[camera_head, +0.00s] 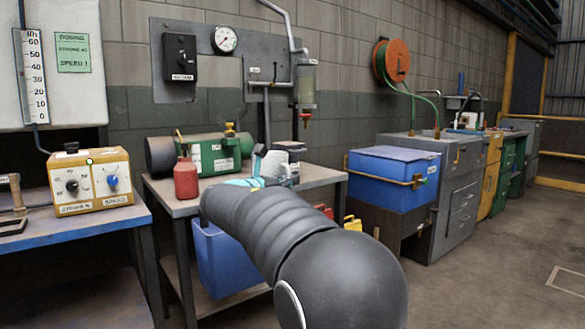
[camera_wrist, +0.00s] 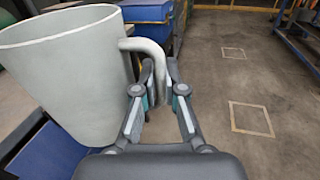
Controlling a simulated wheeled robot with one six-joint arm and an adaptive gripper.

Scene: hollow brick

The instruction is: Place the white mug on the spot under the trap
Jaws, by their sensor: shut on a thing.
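The white mug (camera_wrist: 68,75) fills the left of the wrist view, with its handle (camera_wrist: 150,48) toward my gripper (camera_wrist: 160,75). My gripper is shut on the handle, and the mug looks roughly upright. In the head view my gripper (camera_head: 262,175) is over the bench, largely hidden by my arm; a pale shape beside it may be the mug. The trap (camera_head: 306,86), a clear cylinder with a red lower tip, hangs on the wall behind the bench. A small grey stand (camera_head: 290,147) shows below it; the spot itself cannot be made out.
The grey bench (camera_head: 318,176) carries a red bottle (camera_head: 186,178), a green box (camera_head: 214,156) and a dark cylinder. A yellow control box (camera_head: 90,181) stands on the left table. A blue chest (camera_head: 392,178) is at right. Open floor lies further right.

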